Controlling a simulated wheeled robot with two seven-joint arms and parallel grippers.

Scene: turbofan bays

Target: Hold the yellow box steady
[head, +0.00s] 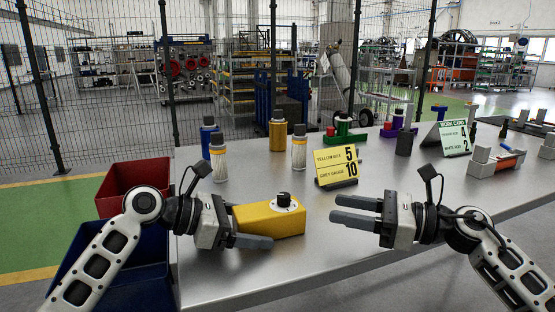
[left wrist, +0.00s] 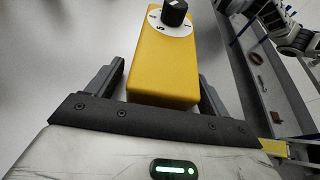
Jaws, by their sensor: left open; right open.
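The yellow box (head: 268,219) sits on the table near its front edge, with a white dial and black knob (head: 284,200) on top. My left gripper (head: 252,222) is at its left end, with the fingers on either side of the box. In the left wrist view the yellow box (left wrist: 163,66) stands between the two open fingers of the left gripper (left wrist: 160,90), with visible gaps beside it. My right gripper (head: 352,212) is open and empty, to the right of the box and apart from it, its fingers pointing left.
A yellow sign (head: 336,166) stands behind the box. Spray cans (head: 219,160) and a yellow bottle (head: 277,134) stand further back. A red bin (head: 130,184) and a blue bin (head: 150,268) are left of the table (head: 300,270). A green-and-white sign (head: 453,138) stands at right.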

